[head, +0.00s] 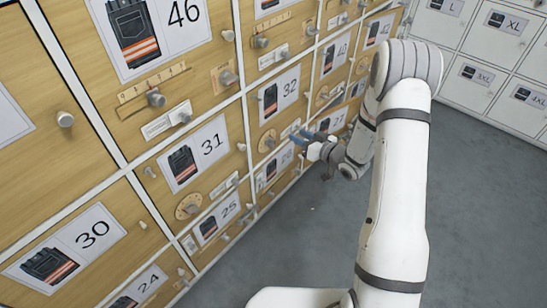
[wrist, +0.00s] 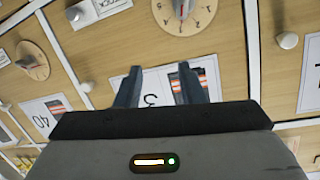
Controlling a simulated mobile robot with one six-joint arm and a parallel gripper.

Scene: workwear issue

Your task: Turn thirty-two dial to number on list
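The thirty-two door has a label reading 32 (head: 282,94) with a picture of dark trousers. Its round wooden dial (head: 267,141) with a grey knob is below the label. My gripper (head: 299,138) is just right of that dial, apart from it. In the wrist view the two fingers (wrist: 159,88) are spread with nothing between them. A partly covered label (wrist: 157,82) shows behind them, with a 3 and trousers. A dial (wrist: 183,20) with marks round its rim is above the fingers, cut by the top edge. I cannot identify the list.
Wooden doors with number labels, knobs and dials fill the left, including 31 (head: 194,153) and 46 (head: 152,28). Another dial (wrist: 33,62) is left in the wrist view, near label 40 (wrist: 45,115). White lockers (head: 490,45) stand at the right. The grey floor (head: 480,210) is clear.

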